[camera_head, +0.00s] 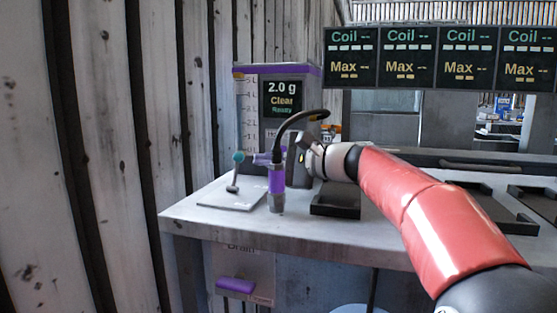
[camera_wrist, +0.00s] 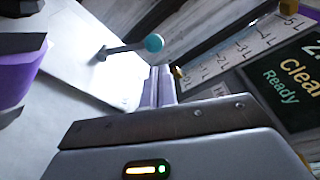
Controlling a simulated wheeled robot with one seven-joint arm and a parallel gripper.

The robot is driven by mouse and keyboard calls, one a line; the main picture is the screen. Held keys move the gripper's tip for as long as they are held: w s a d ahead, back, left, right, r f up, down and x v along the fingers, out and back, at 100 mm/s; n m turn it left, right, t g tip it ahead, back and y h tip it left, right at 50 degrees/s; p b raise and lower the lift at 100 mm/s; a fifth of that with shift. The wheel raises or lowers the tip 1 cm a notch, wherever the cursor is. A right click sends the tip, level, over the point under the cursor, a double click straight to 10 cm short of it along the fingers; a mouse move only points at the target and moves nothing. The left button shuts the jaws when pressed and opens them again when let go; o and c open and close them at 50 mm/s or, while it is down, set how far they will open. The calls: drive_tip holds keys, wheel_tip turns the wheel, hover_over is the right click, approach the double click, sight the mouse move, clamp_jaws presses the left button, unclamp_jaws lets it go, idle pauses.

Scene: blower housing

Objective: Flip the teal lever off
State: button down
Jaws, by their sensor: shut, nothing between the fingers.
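The teal lever (camera_head: 238,157) has a round teal knob on a thin grey stem, rising from a pale plate (camera_head: 243,205) at the left end of the bench. In the head view the stem stands nearly upright, leaning slightly right. In the wrist view the teal knob (camera_wrist: 154,43) is just beyond my fingertips, with its stem running left to the plate. My gripper (camera_head: 258,158) is shut and empty, to the right of the knob at about its height, partly hidden behind a purple fitting. Its closed fingers show in the wrist view (camera_wrist: 160,78), with a small apparent gap to the knob.
The purple and grey fitting (camera_head: 277,185) with a black hose stands close in front of my gripper. A grey tank unit with a "2.0 g Clear Ready" display (camera_head: 283,98) rises behind. A black tray (camera_head: 336,202) lies right. A corrugated wall (camera_head: 110,150) borders the left.

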sight(236, 171)
drive_tip(key=shift+x, duration=1.9)
drive_tip(key=shift+s, duration=0.1)
